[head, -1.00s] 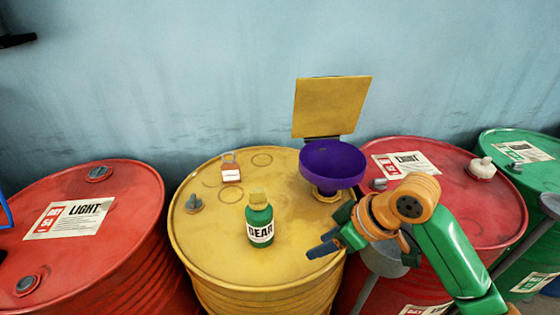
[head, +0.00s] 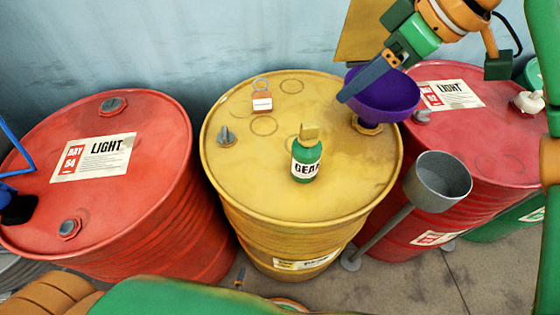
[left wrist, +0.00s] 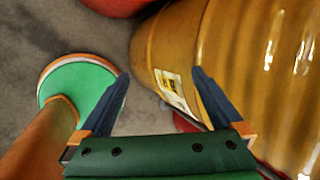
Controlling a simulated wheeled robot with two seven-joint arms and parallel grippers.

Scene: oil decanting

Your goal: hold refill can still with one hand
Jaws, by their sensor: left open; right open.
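The refill can appears to be the green bottle marked GEAR (head: 306,160), with a tan cap. It stands upright on the yellow drum's top (head: 240,180), apart from both grippers. My right gripper (head: 352,92) is in front of the purple funnel (head: 387,97) in the head view, up and to the right of the bottle. One blue finger shows clearly, and I see nothing held. In the left wrist view my left gripper (left wrist: 158,95) is open and empty, its fingers spread beside the yellow drum's side (left wrist: 215,50). The bottle is not seen there.
Red drums stand left (head: 140,190) and right (head: 480,130) of the yellow one. A grey cup on a pole (head: 437,182) stands in front of the right drum. A small tagged item (head: 262,100) and a grey bung (head: 226,137) are on the yellow drum.

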